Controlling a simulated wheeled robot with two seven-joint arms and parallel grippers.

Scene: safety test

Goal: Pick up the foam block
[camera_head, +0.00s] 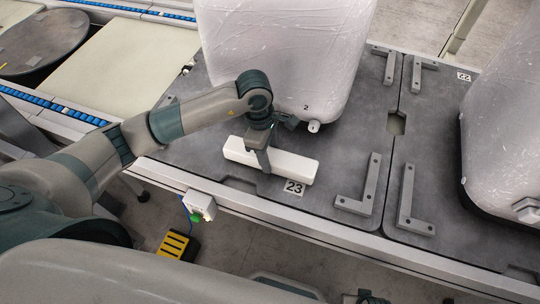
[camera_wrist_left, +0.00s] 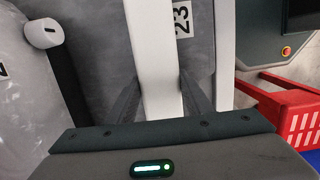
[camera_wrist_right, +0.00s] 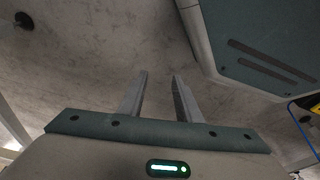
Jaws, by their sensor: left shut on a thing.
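The foam block is a long white bar (camera_head: 292,168) lying near the front edge of the grey platform, beside the label 23. My left gripper (camera_head: 263,158) reaches down over it from above, with its fingers around the bar left of its middle. In the left wrist view the white bar (camera_wrist_left: 157,62) runs between the two fingers of the left gripper (camera_wrist_left: 158,100), which is shut on it. I cannot tell whether the bar is lifted off the platform. My right gripper (camera_wrist_right: 158,85) is open and empty in the right wrist view, with bare floor beyond it.
A large white wrapped container (camera_head: 290,50) stands right behind the left gripper, with a small spout low on its front. Another wrapped container (camera_head: 505,120) stands at the right. Grey L-shaped brackets (camera_head: 366,190) rise from the platform. A red basket (camera_wrist_left: 298,115) shows in the left wrist view.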

